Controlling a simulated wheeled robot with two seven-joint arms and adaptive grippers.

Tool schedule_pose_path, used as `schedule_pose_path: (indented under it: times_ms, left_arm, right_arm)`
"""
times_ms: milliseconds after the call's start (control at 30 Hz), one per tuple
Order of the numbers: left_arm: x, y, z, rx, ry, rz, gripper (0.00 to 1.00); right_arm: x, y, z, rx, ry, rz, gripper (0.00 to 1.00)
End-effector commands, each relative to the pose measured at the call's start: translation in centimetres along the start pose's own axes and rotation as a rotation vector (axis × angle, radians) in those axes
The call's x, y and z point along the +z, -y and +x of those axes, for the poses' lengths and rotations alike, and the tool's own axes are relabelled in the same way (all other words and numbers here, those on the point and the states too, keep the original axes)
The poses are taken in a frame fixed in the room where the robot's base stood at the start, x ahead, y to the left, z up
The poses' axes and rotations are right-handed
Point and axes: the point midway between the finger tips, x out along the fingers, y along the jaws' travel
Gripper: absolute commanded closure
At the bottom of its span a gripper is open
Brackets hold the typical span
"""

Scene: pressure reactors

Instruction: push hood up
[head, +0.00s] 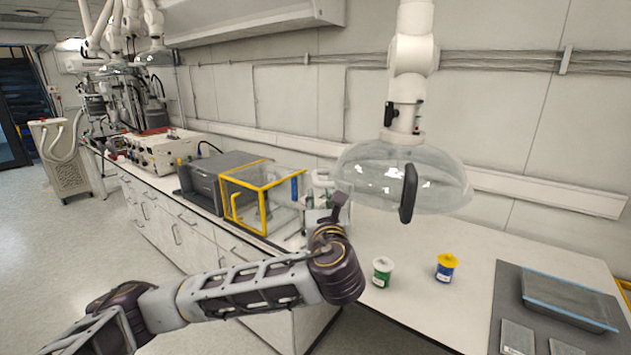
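The hood is a clear dome (448,184) hanging from a white jointed duct arm (414,55) above the bench. A black upright handle (408,193) sits at its front. My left arm reaches in from the lower left, and its dark gripper (338,204) is just left of the hood's rim, apart from the handle. The fingers are small and seen at an angle, so I cannot tell whether they are open or shut. My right gripper is out of view.
A green-labelled cup (382,271) and a yellow-lidded blue cup (446,266) stand on the bench below the hood. A yellow-framed clear box (240,205) is left of my gripper. A grey mat with a blue-rimmed tray (566,298) lies at right.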

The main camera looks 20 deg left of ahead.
Motion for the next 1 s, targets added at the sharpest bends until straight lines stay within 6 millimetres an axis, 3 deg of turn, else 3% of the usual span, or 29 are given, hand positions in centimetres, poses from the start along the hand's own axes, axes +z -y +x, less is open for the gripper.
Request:
schedule_pose_path:
  times_ms: [367,1000]
  left_arm:
    - [0.1,0.0,2.2,0.002,-0.001,0.000,0.74]
    - [0.1,0.0,10.1,0.002,0.000,0.000,0.74]
  right_arm:
    - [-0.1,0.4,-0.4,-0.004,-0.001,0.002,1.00]
    - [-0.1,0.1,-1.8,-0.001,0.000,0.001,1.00]
